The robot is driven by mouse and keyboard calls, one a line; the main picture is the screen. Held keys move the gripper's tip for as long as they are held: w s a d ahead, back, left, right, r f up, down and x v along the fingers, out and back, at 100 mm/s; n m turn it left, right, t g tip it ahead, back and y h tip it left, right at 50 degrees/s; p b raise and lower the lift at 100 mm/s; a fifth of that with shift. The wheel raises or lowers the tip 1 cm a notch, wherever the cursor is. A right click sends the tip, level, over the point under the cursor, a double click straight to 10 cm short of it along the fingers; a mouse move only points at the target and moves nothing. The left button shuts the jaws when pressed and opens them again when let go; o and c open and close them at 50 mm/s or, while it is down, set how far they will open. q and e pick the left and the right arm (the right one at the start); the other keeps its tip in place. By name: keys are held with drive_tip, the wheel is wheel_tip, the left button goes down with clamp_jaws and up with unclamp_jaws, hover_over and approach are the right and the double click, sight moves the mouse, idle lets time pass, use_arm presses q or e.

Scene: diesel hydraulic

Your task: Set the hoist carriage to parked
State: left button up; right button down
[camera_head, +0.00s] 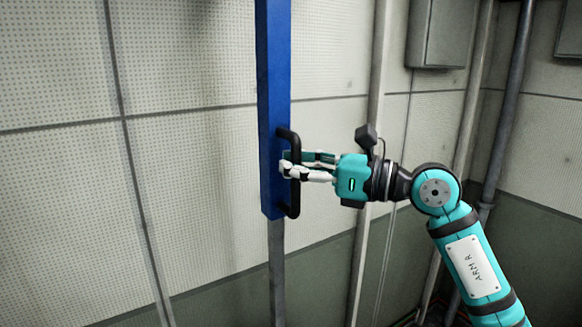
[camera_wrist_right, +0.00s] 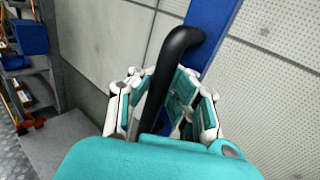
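A long blue upright bar (camera_head: 273,90) hangs down in front of the wall, with a black handle (camera_head: 292,202) on its lower right side. I take this bar and handle to be part of the hoist carriage; no label shows. My right gripper (camera_head: 288,166) reaches in from the right, its fingers on both sides of the handle. The right wrist view shows the black handle (camera_wrist_right: 175,52) running between the two fingers (camera_wrist_right: 158,88), very near both pads. I cannot tell whether they press on it. My left gripper is not in view.
A thin grey rail (camera_head: 277,270) runs on below the blue bar. Grey boxes (camera_head: 438,32) and pipes (camera_head: 507,110) are at the right. The wrist view shows a shelf with a blue bin (camera_wrist_right: 28,36) at the left. The panelled wall (camera_head: 190,150) left of the bar is clear.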

drive_tip(key=w+d+b, duration=0.2)
drive_tip(key=w+d, duration=0.2)
drive_tip(key=d, duration=0.3)
drive_tip(key=c, duration=1.2)
unclamp_jaws()
drive_tip(key=shift+s+d, duration=0.15)
drive_tip(key=shift+d, duration=0.5)
drive_tip(key=shift+c, duration=0.2)
drive_tip(key=v, duration=1.1)
drive_tip(key=shift+s+d, duration=0.25)
drive_tip(key=shift+s, duration=0.05)
drive_tip(key=shift+f, duration=0.1)
